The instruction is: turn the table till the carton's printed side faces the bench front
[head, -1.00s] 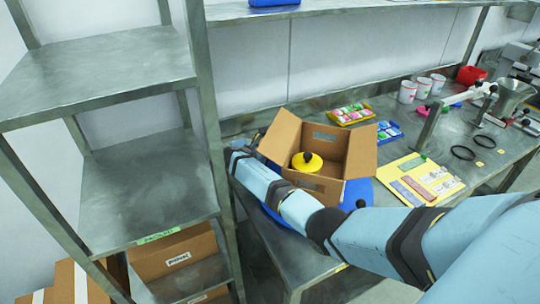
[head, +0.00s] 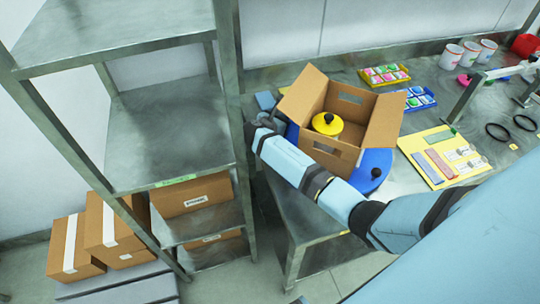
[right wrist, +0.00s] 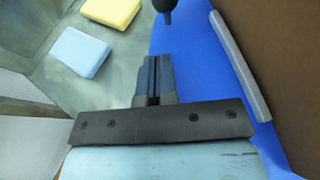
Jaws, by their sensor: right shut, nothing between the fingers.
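The open brown carton (head: 372,124) stands on the blue round table (head: 372,162) on the bench. A yellow lidded pot with a black knob (head: 327,124) is inside it. No print shows on the visible carton sides. A black peg (head: 376,173) stands on the table's near right edge. My right arm crosses in front of the carton; its gripper is at the carton's left, partly hidden. In the right wrist view the right gripper (right wrist: 153,82) is shut and empty beside the blue table (right wrist: 190,70), with a dark peg (right wrist: 167,10) ahead of it. My left gripper is out of view.
Blue (right wrist: 80,51) and yellow (right wrist: 106,12) sponges lie on the bench beside the gripper. A metal shelf (head: 170,130) stands close on the left. Colourful trays (head: 385,75), a yellow board (head: 430,165) and white cups (head: 452,56) are to the right.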

